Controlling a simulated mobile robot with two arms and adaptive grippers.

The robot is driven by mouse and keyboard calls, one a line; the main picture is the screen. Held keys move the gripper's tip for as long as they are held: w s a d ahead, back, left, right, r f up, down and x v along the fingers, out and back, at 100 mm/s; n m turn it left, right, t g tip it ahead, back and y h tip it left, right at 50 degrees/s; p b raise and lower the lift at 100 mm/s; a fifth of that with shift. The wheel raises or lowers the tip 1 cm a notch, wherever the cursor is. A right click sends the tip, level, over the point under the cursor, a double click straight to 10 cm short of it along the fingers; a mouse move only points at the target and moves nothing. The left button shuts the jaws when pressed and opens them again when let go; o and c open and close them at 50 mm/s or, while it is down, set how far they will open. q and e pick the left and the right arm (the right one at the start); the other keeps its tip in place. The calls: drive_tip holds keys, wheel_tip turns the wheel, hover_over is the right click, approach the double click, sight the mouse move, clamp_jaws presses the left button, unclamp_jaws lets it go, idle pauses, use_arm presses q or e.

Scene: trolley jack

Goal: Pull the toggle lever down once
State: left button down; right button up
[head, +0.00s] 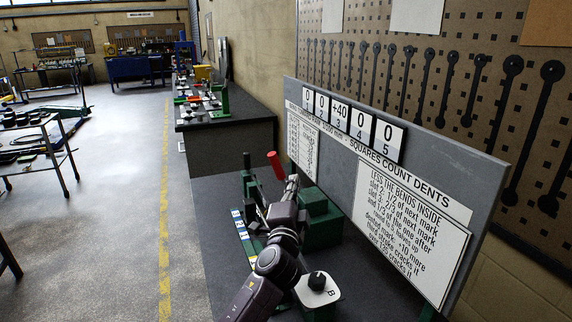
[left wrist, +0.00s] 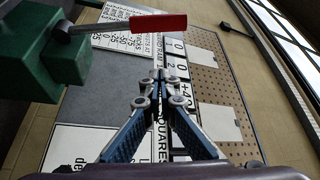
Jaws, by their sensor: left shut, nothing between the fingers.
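The toggle lever's red handle (head: 276,165) stands up, leaning, above the green machine (head: 318,213) on the dark bench. In the left wrist view the red handle (left wrist: 155,24) sits on a metal rod from a green body (left wrist: 50,62), at the upper left. My left gripper (head: 292,182) is close to the right of the handle in the head view. In the left wrist view the gripper's fingertips (left wrist: 160,76) meet with nothing between them, apart from the handle. My arm hides part of the machine. My right gripper does not show.
A grey board (head: 340,120) with number cards and printed sheets stands behind the machine. A white plate with a black knob (head: 317,284) is at the front of the bench. A pegboard with hanging tools (head: 430,85) covers the right wall. Open floor (head: 120,190) lies left.

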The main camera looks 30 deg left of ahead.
use_arm(q)
drive_tip(key=p, duration=0.3)
hover_over(282, 180)
drive_tip(key=s+d, duration=0.2)
drive_tip(key=shift+w+a+r, duration=0.2)
drive_tip(key=shift+w+r, duration=0.1)
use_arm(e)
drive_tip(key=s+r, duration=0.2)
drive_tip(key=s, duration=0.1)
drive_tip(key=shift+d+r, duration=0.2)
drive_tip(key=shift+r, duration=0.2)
use_arm(q)
drive_tip(key=shift+f, duration=0.1)
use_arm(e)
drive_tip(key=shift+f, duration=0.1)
